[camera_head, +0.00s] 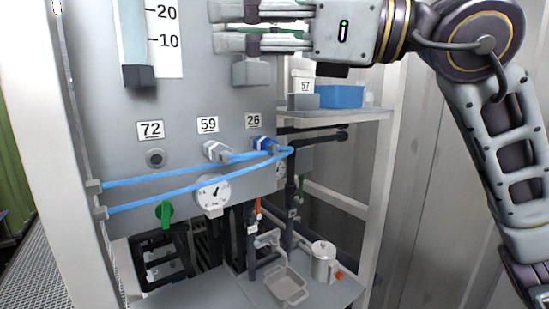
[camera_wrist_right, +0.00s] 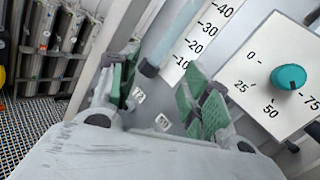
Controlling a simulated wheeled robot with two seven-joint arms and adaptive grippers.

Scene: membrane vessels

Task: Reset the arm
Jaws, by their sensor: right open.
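My right arm comes in from the right in the head view. My right gripper (camera_head: 216,27) is at the top, held level with its fingers pointing left in front of the grey panel (camera_head: 125,115). The fingers are apart with nothing between them. The right wrist view shows the open gripper (camera_wrist_right: 163,90) with its green pads apart and the panel beyond. My left gripper is not in view.
Two blue hoses (camera_head: 150,197) cross the panel to fittings under labels 59 and 26. A green handle (camera_head: 166,214) and gauge (camera_head: 213,194) sit lower. A shelf holds a blue box (camera_head: 340,96). A metal jug (camera_head: 323,263) and tray (camera_head: 287,285) stand below. The wrist view shows a teal knob (camera_wrist_right: 288,77).

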